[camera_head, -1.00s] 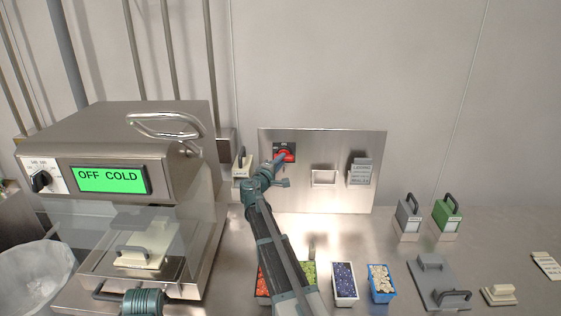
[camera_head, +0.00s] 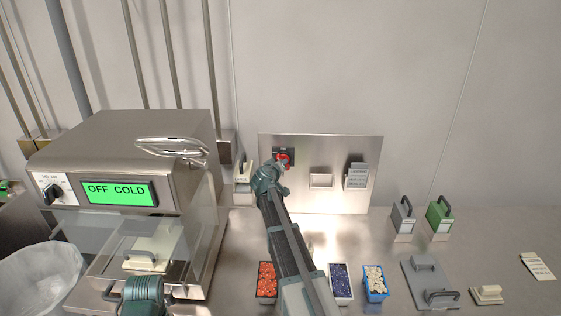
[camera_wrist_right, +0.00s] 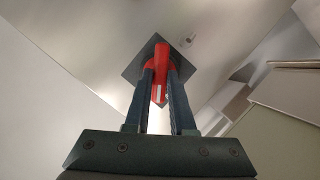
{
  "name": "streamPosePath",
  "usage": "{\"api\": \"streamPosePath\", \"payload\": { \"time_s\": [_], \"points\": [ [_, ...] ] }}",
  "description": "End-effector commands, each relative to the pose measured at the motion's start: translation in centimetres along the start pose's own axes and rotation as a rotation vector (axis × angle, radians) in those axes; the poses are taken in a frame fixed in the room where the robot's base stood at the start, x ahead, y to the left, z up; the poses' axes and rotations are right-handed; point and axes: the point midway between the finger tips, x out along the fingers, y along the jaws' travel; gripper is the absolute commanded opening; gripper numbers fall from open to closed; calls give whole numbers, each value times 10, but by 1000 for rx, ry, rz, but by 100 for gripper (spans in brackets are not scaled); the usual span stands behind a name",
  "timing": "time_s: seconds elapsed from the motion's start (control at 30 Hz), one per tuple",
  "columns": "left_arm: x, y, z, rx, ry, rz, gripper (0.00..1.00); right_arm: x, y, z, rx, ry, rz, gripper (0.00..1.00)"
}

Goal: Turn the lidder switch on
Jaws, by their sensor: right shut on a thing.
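The red switch (camera_head: 283,161) sits on a dark square plate at the upper left of a steel wall panel (camera_head: 345,195). My right gripper (camera_head: 277,167) is at the switch, partly covering it in the head view. In the right wrist view my right gripper (camera_wrist_right: 160,88) is shut on the switch's red handle (camera_wrist_right: 159,72), which stands between its fingers. The steel machine (camera_head: 125,140) at left has a green display (camera_head: 120,193) reading "OFF COLD". My left gripper (camera_head: 138,290) is low at the machine's front, by a handle; its fingers are not clear.
Trays of red (camera_head: 266,281), blue (camera_head: 340,284) and white (camera_head: 375,283) pieces stand on the steel counter (camera_head: 490,235). My right arm passes over the tray area. Grey (camera_head: 403,218) and green (camera_head: 439,216) handled blocks stand at right. A clear bag (camera_head: 38,278) is at lower left.

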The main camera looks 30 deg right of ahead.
Motion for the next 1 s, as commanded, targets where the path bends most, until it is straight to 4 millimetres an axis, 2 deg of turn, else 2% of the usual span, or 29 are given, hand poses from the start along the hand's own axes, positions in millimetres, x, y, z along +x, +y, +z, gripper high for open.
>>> {"api": "streamPosePath", "payload": {
  "time_s": [0.2,0.5,1.0],
  "points": [
    [-11,-1,1,0,0,0,87,-1,4,1,189,-4,-77,0],
    [-16,-2,1,0,0,0,87,-1,6,3,408,-5,-167,0],
    [-18,-2,1,0,0,0,87,0,7,4,581,-8,-240,0]
  ]
}}
